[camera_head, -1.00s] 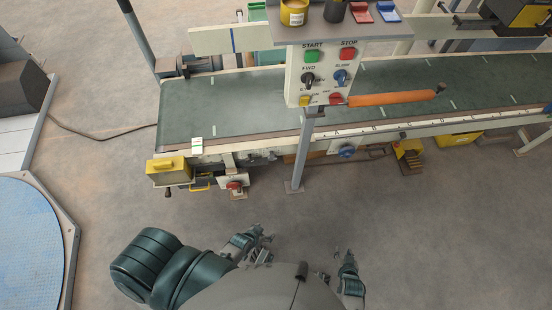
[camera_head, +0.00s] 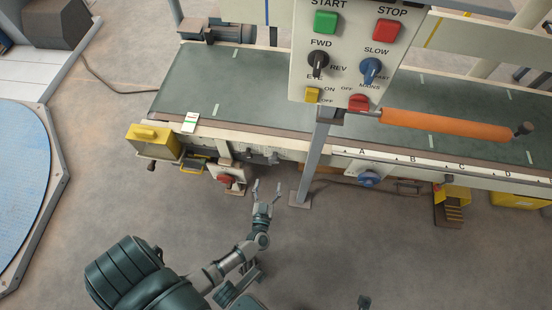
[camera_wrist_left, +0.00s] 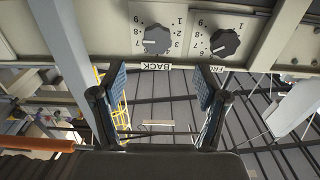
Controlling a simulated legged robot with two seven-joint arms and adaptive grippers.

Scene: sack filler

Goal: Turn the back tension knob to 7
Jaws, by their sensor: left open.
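In the left wrist view, the back tension knob (camera_wrist_left: 157,39) is a dark grey dial on a white plate, above an upside-down BACK label (camera_wrist_left: 149,66). Its pale pointer mark faces left, near the 7; the exact reading is hard to tell. The similar front knob (camera_wrist_left: 224,42) sits to its right. My left gripper (camera_wrist_left: 165,85) is open and empty, its blue-padded fingers below the knobs and apart from them. In the head view, my left gripper (camera_head: 266,190) is beside the conveyor's near side; I cannot make out the grey knobs there. A small dark part of my right gripper (camera_head: 364,301) shows at the bottom edge.
A control panel (camera_head: 345,55) on a grey post (camera_head: 314,155) stands right of my left gripper. The conveyor (camera_head: 250,95) runs behind. A red knob (camera_head: 225,179) and a yellow box (camera_head: 153,142) are to the left. A blue knob (camera_head: 368,178) is right. Floor in front is clear.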

